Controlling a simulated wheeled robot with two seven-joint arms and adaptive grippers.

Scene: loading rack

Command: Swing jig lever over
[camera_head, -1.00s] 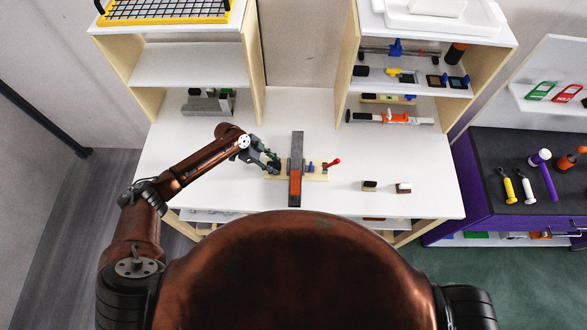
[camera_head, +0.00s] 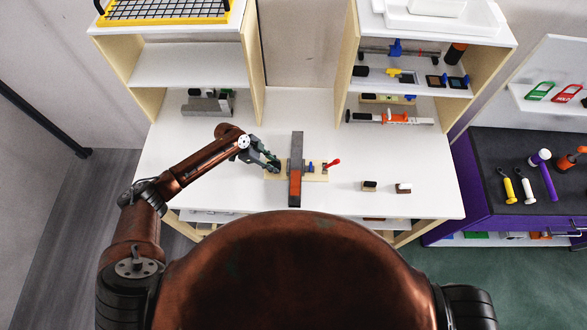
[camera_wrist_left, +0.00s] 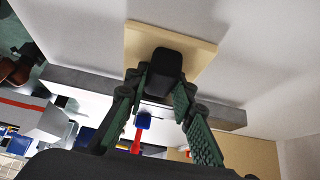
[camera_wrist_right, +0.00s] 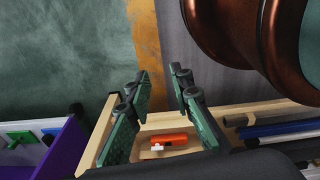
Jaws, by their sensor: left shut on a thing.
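The jig has a pale wooden base (camera_head: 318,177) on the white table, with a long grey bar (camera_head: 297,148) with an orange front end across it. A red-handled lever (camera_head: 333,162) and a blue part (camera_head: 311,166) stand on its right; they also show in the left wrist view, red (camera_wrist_left: 136,143) and blue (camera_wrist_left: 142,121). My left gripper (camera_head: 273,163) is at the base's left end, shut on an upright black block (camera_wrist_left: 168,64) between its fingertips. My right gripper (camera_wrist_right: 160,80) is open and empty, away from the jig.
Shelves with tools (camera_head: 400,92) stand behind. A purple bench (camera_head: 478,205) is at the right. An orange item (camera_wrist_right: 168,142) lies below my right gripper.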

